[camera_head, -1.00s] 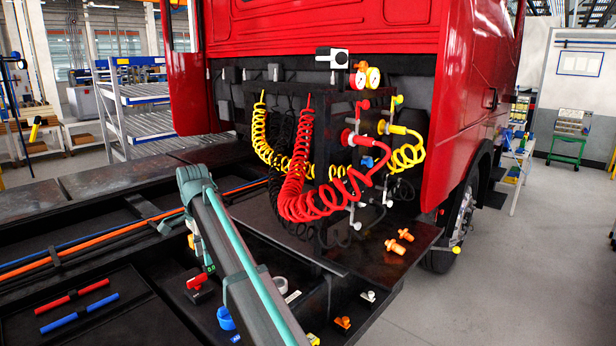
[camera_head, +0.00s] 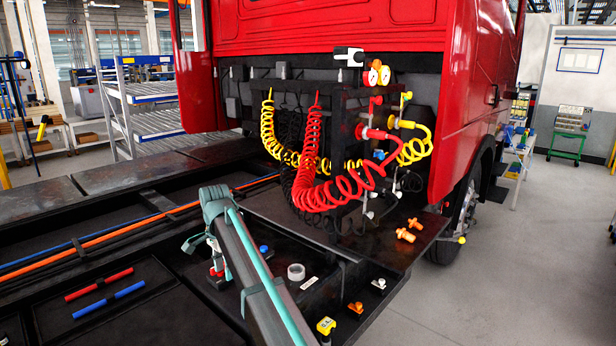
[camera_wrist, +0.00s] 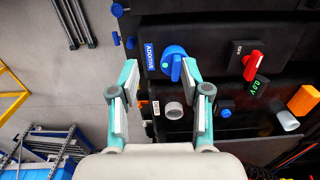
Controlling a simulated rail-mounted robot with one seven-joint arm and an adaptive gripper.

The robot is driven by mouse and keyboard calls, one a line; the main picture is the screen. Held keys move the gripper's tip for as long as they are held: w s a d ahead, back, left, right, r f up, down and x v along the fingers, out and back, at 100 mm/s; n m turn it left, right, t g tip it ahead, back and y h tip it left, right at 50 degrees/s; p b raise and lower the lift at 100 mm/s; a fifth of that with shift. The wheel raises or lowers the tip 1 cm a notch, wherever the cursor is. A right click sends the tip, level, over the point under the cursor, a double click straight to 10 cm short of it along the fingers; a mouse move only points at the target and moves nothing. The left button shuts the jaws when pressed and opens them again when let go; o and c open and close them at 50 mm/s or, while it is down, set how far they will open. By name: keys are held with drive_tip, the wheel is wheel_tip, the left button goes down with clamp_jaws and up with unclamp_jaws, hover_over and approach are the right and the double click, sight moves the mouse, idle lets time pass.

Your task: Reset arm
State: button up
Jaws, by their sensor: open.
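My gripper (camera_wrist: 158,75) is open, with its two teal-and-grey fingers spread apart and nothing held between them. In the wrist view, a round blue knob (camera_wrist: 173,63) beside a blue "ADDITIVE" label shows beyond the gap, near the right fingertip. I cannot tell the distance to it. In the head view, my grey-and-teal arm rises from the bottom centre over the truck's dark chassis (camera_head: 205,150). Only a small teal part of the gripper end shows left of the arm; the fingertips are not clear there.
A red switch (camera_wrist: 253,63) sits on the dark panel; a white ring (camera_head: 296,271) lies right of my arm. Coiled red hoses (camera_head: 325,195) and yellow hoses (camera_head: 270,130) hang behind the red cab (camera_head: 330,35). Orange fittings (camera_head: 405,235) lie on the ledge. Open floor is at right.

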drive_tip(key=s+d+f+n, duration=0.2)
drive_tip(key=s+d+f, duration=0.1)
drive_tip(key=d+f, duration=1.1)
drive_tip(key=s+d+f+n, duration=0.7)
drive_tip(key=s+d+f, duration=1.65)
drive_tip(key=d, duration=0.35)
drive_tip(key=s+f+g+b, duration=0.6)
drive_tip(key=s+f+b, duration=0.4)
drive_tip(key=s+f, duration=1.7)
drive_tip(key=shift+s+a+f+g+b, duration=0.25)
drive_tip(key=shift+f+g+b, duration=0.1)
drive_tip(key=shift+f+g, duration=0.1)
